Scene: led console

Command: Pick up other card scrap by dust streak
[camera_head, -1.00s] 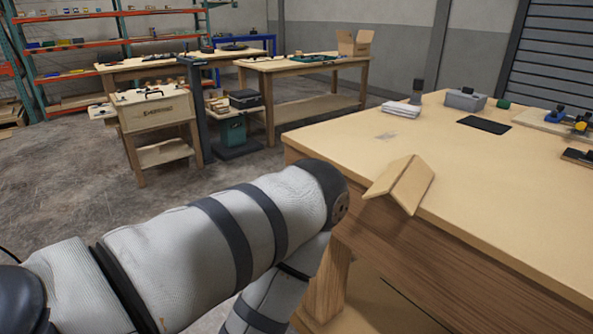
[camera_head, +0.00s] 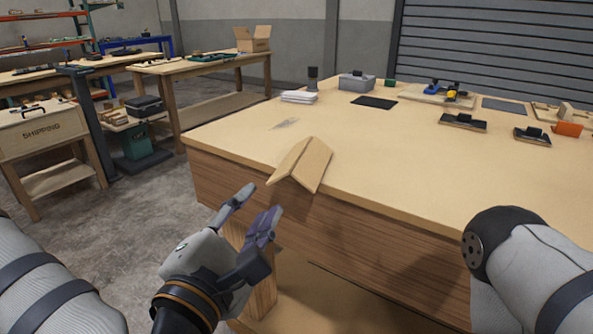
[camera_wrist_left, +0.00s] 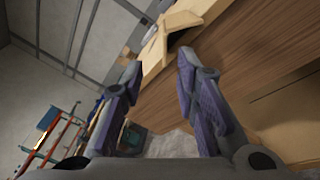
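A folded tan card scrap (camera_head: 303,163) lies at the near edge of the workbench, bent along a crease, with part of it overhanging the edge. A grey dust streak (camera_head: 286,123) lies on the bench top just behind it. My left gripper (camera_head: 252,209) is open and empty, in front of the bench and below the scrap, apart from it. In the left wrist view the scrap (camera_wrist_left: 168,34) shows beyond the open fingers (camera_wrist_left: 160,82). My right arm comes in at the right, but its gripper is out of view.
The workbench (camera_head: 400,165) has a clear near top. White folded cloths (camera_head: 299,97), a grey box (camera_head: 357,82), a black mat (camera_head: 374,103) and small tools stand toward the back. The bench's wooden front (camera_head: 350,235) is close to my left gripper.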

